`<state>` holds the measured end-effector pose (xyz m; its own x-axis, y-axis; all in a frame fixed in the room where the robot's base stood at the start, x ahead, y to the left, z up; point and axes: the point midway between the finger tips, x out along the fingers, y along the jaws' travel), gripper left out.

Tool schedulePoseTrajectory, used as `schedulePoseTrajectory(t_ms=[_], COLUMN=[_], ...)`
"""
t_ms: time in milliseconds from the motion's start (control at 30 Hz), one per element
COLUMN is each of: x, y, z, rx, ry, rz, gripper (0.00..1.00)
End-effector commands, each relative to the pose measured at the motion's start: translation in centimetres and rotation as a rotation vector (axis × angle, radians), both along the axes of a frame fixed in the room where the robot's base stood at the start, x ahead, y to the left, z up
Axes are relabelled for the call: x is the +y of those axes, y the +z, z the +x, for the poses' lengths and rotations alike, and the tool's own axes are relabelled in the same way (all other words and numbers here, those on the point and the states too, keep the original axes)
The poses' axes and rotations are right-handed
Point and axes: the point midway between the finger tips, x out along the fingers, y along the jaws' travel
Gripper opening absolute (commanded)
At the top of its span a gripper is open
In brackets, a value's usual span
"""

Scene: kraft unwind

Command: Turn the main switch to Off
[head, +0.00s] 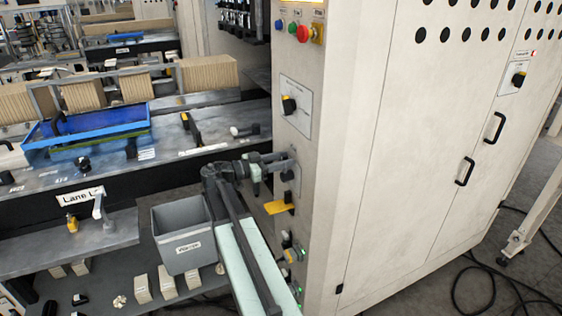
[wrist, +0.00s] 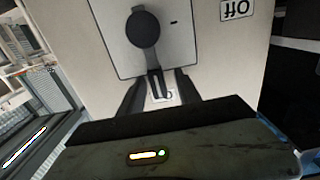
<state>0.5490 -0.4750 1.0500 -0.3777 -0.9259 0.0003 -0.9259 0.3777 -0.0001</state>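A dark rotary switch (wrist: 143,29) with a round hub and a narrow lever sits on a pale plate in the wrist view. Its lever (wrist: 154,82) points down in that picture. My gripper (wrist: 159,80) has its two fingers apart, one on each side of the lever, with gaps visible. I cannot tell how deep the lever sits between them. In the head view my gripper (head: 272,163) is at the side of the cream cabinet, in front of a plate (head: 290,176) that it partly hides. A small printed label (wrist: 237,9) is beside the plate.
A yellow tag (head: 279,206) sticks out below my gripper. A grey bin (head: 182,236) is left of my arm. Another knob (head: 518,79) is on the right cabinet door.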

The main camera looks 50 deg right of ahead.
Motion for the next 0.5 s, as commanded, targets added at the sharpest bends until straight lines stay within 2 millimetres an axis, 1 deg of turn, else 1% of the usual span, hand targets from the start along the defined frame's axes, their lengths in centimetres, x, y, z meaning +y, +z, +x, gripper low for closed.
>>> schedulePoseTrajectory(t_ms=[67,100,167,200,500], x=[0.03,0.04,0.05,0.06,0.09], y=[0.00,0.00,-0.01,-0.01,0.00], z=[0.02,0.03,0.03,0.04,0.12], rx=[0.000,0.000,0.000,0.000,0.000], ry=[0.000,0.000,0.001,0.001,0.003], rz=[0.000,0.000,0.000,0.000,0.000], gripper=[0.40,0.29,0.12,0.01,0.00])
